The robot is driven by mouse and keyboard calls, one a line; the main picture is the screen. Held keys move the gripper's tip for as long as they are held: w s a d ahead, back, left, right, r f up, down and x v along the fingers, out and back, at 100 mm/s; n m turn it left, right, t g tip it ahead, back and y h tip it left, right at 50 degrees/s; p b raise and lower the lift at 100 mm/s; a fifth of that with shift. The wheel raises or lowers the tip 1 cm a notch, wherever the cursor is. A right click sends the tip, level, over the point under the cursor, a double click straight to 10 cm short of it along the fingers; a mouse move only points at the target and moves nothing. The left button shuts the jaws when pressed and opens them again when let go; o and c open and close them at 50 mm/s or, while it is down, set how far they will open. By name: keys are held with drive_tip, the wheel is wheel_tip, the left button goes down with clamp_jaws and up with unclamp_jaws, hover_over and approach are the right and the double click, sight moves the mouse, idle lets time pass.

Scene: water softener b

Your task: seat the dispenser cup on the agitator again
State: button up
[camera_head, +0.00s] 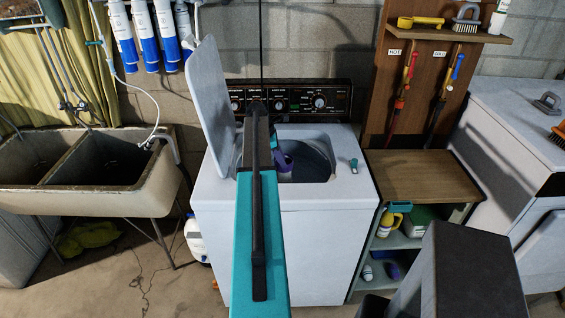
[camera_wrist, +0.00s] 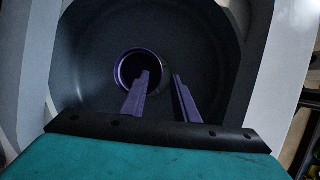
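The washer (camera_head: 330,215) stands with its lid (camera_head: 209,95) up and its dark tub (camera_wrist: 95,60) open. A round purple rim (camera_wrist: 121,72), seemingly the dispenser cup, is inside the tub, and a purple cup-like part (camera_head: 288,164) shows in the head view. The agitator is mostly hidden, so I cannot tell how the cup sits on it. My gripper (camera_wrist: 160,75) is open above the tub, fingers apart. In the wrist view its left fingertip overlaps the rim's opening and its right fingertip lies just outside the rim. Contact is unclear.
The raised lid stands close left of my arm. The control panel (camera_head: 300,101) is behind the tub. A small teal-topped item (camera_head: 354,165) lies on the washer top at right. A wooden-topped shelf (camera_head: 420,178) stands right, a double sink (camera_head: 95,170) left.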

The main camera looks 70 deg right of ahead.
drive_tip(key=b+v, duration=0.3)
drive_tip(key=v, duration=0.9)
drive_tip(key=shift+a+r, duration=0.1)
drive_tip(key=shift+a, duration=0.05)
idle(0.9)
